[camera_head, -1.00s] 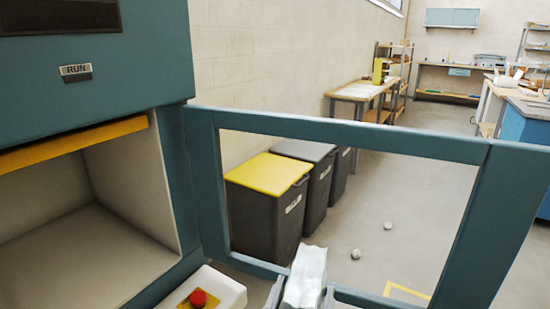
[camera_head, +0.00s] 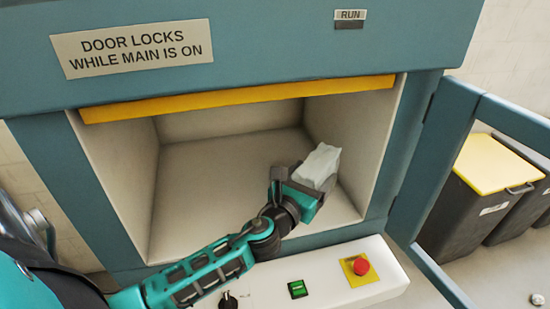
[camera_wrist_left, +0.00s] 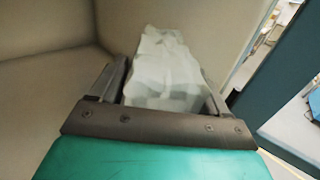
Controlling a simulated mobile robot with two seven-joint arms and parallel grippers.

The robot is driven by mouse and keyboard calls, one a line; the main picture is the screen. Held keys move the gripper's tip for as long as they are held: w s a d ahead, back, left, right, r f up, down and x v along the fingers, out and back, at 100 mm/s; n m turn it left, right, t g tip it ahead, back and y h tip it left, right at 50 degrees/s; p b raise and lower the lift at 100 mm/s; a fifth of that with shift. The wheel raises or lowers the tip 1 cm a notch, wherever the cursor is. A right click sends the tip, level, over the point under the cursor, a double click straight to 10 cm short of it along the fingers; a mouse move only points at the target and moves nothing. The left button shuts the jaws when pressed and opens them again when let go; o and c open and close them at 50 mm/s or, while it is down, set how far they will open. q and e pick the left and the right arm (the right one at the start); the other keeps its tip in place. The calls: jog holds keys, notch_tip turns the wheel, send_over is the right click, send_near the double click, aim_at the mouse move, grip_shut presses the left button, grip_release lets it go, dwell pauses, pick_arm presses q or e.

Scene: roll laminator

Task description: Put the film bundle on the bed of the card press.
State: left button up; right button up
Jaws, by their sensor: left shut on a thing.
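The film bundle (camera_head: 318,166) is a pale, crumpled whitish block. My left gripper (camera_head: 304,187) is shut on it, inside the open mouth of the card press, toward the right side of the chamber. The left wrist view shows the bundle (camera_wrist_left: 165,70) between the two fingers (camera_wrist_left: 160,95). The bed (camera_head: 215,170) of the press is the bare beige chamber floor. I cannot tell whether the bundle touches the bed or the right wall. My right gripper is not in view.
The press door (camera_head: 440,170) stands swung open on the right. A yellow edge strip (camera_head: 240,98) runs along the top of the opening. Below it, a white panel holds a red button (camera_head: 361,266), a green switch (camera_head: 298,289) and a black knob (camera_head: 228,301). A yellow-lidded bin (camera_head: 490,185) stands beyond the door.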

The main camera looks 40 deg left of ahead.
pick_arm(q)
jog(key=w+a+b, duration=0.2)
jog(key=w+a, duration=0.1)
jog(key=a, duration=0.8)
jog(key=shift+y, duration=0.3)
notch_tip(320, 180, down, 5)
jog(key=b, duration=0.5)
jog(key=shift+s+a+f, duration=0.1)
jog(key=shift+f+n+b, duration=0.3)
jog(key=shift+f+b, duration=0.2)
jog(key=shift+b, duration=0.15)
jog(key=shift+f, duration=0.15)
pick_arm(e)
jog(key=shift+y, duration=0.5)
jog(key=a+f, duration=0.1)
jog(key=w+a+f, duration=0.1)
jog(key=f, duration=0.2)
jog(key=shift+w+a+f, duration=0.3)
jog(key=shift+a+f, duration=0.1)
pick_arm(q)
jog(key=shift+f, duration=0.15)
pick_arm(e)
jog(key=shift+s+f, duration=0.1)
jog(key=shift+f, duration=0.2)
pick_arm(q)
jog(key=shift+f+b, duration=0.35)
jog(key=shift+b, duration=0.2)
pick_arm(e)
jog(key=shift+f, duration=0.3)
